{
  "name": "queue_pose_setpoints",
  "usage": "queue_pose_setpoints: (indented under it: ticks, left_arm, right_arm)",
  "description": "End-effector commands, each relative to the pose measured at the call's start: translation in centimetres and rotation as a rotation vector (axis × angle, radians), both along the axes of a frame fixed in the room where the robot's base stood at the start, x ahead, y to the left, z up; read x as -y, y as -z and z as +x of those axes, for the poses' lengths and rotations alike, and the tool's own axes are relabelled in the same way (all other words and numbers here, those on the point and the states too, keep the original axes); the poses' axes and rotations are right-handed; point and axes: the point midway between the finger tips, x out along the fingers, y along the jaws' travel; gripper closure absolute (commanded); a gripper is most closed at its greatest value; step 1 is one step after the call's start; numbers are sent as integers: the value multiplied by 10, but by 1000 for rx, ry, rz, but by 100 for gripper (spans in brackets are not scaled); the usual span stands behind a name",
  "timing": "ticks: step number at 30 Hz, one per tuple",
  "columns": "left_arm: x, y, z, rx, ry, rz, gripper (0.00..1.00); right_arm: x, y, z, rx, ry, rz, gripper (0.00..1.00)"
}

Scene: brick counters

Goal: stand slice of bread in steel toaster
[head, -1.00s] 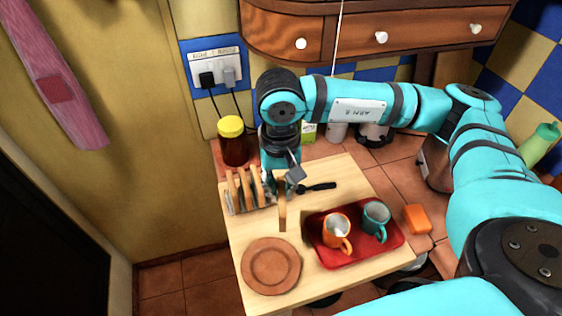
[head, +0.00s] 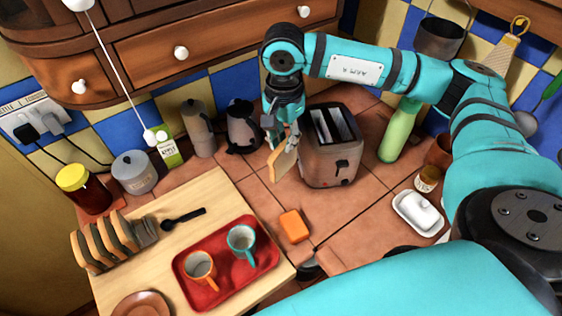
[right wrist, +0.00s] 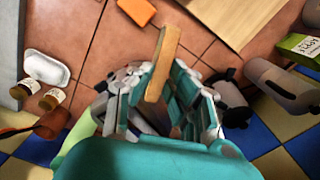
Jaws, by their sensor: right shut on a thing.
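The slice of bread (head: 281,164) is held upright, edge on, above the tiled counter. My right gripper (head: 288,143) is shut on its upper part. In the right wrist view the bread (right wrist: 163,62) sticks out between the fingers (right wrist: 160,95). The steel toaster (head: 331,165) stands just right of the bread in the head view, with two dark slots on top that look empty. The bread is beside the toaster, not over the slots; I cannot tell if they touch. My left gripper is not in view.
A wooden board (head: 213,190) bears a toast rack (head: 104,242) with several slices and a red tray (head: 215,288) with two mugs. An orange block (head: 294,226) lies in front of the toaster. A kettle (head: 242,127) stands behind left, a green bottle (head: 398,130) right.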

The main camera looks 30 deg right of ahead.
Motion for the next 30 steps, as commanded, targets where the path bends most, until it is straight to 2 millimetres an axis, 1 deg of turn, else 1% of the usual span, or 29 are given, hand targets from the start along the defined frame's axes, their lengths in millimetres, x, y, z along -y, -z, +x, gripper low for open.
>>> queue_pose_setpoints:
  ticks: [1, 3, 10, 14, 18, 24, 27, 30]
  left_arm:
    - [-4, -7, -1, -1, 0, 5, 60]
    - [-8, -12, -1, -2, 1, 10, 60]
    - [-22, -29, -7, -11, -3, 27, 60]
    - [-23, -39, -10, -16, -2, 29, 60]
    - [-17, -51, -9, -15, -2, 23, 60]
    - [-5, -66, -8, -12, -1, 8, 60]
    - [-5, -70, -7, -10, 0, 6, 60]
    - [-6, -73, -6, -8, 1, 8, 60]
  right_arm:
    - [10, -9, 8, -1, 144, 1, 100]
    - [22, -16, 18, -3, 345, 0, 100]
    - [62, -39, 43, -9, 936, -2, 100]
    - [86, -53, 54, -10, 1251, -4, 100]
    - [110, -68, 62, -13, 1582, -5, 100]
    - [141, -86, 70, -16, 1994, -8, 100]
    - [152, -92, 72, -17, 2140, -8, 100]
    - [159, -95, 73, -18, 2236, -10, 100]
